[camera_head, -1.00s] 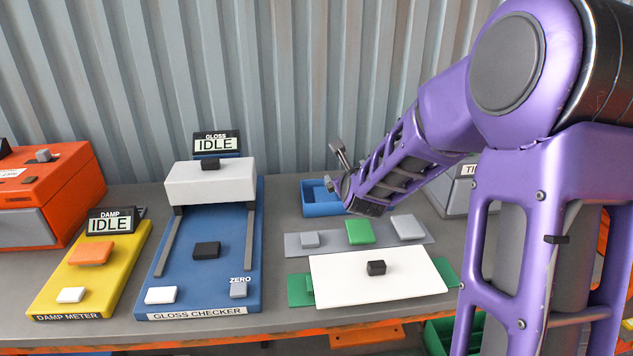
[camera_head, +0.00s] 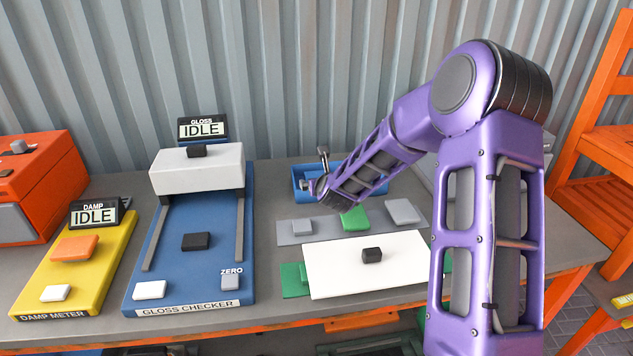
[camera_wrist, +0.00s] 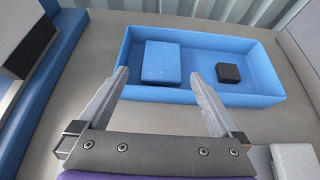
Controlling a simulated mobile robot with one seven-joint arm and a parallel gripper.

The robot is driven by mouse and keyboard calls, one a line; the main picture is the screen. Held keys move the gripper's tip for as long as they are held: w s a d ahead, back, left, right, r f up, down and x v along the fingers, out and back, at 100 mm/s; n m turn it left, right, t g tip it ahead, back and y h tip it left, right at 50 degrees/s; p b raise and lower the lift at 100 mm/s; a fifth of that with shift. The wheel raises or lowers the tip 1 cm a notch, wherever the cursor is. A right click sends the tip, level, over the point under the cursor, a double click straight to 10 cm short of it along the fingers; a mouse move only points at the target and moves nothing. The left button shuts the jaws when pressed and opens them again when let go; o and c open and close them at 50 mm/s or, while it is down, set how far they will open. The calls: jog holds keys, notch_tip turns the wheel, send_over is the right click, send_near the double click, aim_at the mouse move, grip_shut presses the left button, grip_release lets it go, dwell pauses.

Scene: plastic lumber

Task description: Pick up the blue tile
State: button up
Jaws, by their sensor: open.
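The blue tile (camera_wrist: 161,62) lies in the left part of a shallow blue tray (camera_wrist: 262,98) in the wrist view. It is a flat speckled square. My gripper (camera_wrist: 160,78) is open and empty, its two fingers on either side of the tile in the picture, at the tray's near wall. The height of the fingers above the tile is hard to judge. In the head view my gripper (camera_head: 312,168) is over the blue tray (camera_head: 299,182) at the back of the bench, and the tile is not visible there.
A small black block (camera_wrist: 229,72) sits in the tray's right part. The gloss checker (camera_head: 190,270) stands to the left, with the yellow damp meter (camera_head: 100,250) beyond it. A grey strip with tiles (camera_head: 330,232) and a white board (camera_head: 350,280) lie in front of the tray.

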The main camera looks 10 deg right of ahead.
jog(key=shift+d+x, duration=0.2)
jog(key=shift+x, duration=2.95)
jog(key=c, duration=1.2)
